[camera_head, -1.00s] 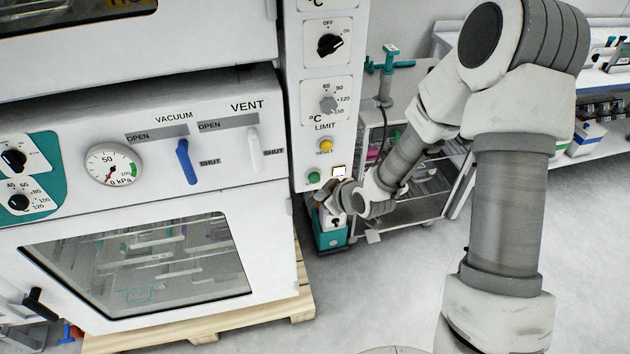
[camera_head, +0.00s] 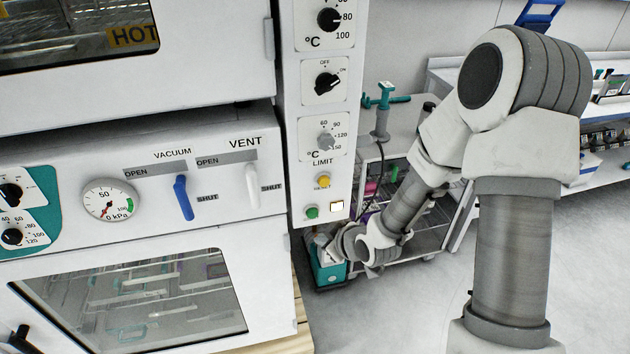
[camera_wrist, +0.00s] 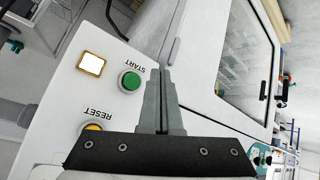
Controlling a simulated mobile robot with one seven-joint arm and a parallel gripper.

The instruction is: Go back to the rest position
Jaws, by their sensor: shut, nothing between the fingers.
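My gripper shows in the wrist view (camera_wrist: 160,85), its two grey fingers together and nothing between them. Its tips point along the oven's white front, just right of the green START button (camera_wrist: 131,81). In the head view my arm reaches down to the lower end of the control column (camera_head: 322,120), and my wrist covers the gripper there. The green button (camera_head: 311,212) and the lit square lamp (camera_head: 337,206) show just above my wrist.
The white oven with its gauge (camera_head: 111,200), blue vacuum lever (camera_head: 184,197) and glass door (camera_head: 135,300) fills the left. A teal unit (camera_head: 328,268) stands low behind my wrist. A cart (camera_head: 425,235) stands behind my forearm. Open floor (camera_head: 600,270) lies at the right.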

